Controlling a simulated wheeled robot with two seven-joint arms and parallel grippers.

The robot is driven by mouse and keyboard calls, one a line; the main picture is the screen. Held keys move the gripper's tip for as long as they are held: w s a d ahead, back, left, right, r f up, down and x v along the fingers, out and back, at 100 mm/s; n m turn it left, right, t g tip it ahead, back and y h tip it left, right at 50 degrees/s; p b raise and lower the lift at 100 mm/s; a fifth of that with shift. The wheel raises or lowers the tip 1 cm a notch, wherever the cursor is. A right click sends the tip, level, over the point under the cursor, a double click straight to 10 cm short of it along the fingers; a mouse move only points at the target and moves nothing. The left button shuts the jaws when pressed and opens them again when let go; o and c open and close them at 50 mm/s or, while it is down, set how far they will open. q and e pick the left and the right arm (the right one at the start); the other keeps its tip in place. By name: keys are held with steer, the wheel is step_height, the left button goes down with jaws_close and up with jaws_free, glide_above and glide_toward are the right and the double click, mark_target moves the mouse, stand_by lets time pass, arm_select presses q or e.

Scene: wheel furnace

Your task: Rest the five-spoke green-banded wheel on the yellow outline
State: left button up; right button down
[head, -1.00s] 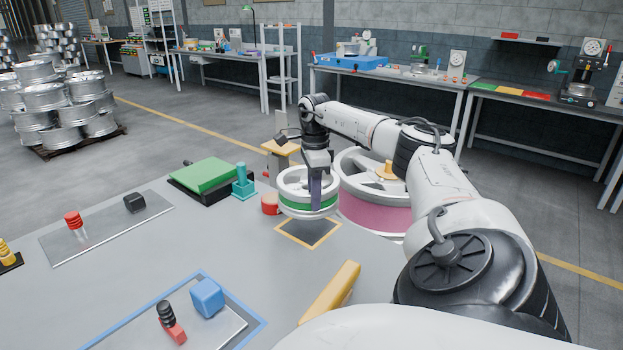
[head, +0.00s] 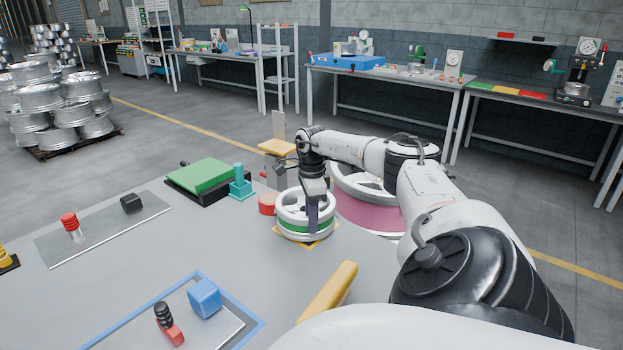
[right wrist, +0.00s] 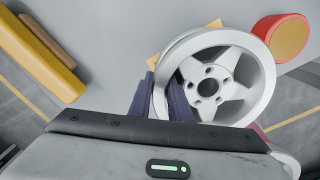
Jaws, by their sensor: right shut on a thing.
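The green-banded wheel (head: 293,227) is a small white spoked wheel with a green stripe around its side. It sits low over the yellow outline (head: 322,241) and hides most of it; I cannot tell whether it touches the table. My right gripper (head: 313,222) is shut on the wheel's rim. In the right wrist view the wheel (right wrist: 238,75) shows its spokes and hub holes face-on, with the gripper fingers (right wrist: 160,97) on its left rim. A piece of the yellow outline (right wrist: 154,61) shows behind it. My left gripper is not in view.
A red cylinder (head: 267,203) stands just left of the wheel. A larger pink-banded wheel (head: 370,214) is close behind on the right. A yellow bar (head: 327,292) lies nearer me. A teal holder (head: 240,184) and green block (head: 205,175) stand farther left. The middle table is clear.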

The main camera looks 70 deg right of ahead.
steer(key=shift+f, duration=0.6)
stand_by(0.6)
steer(key=c, duration=1)
jaws_free()
steer(key=shift+c, duration=0.2)
step_height(320, 180, up, 16)
stand_by(0.8)
stand_by(0.5)
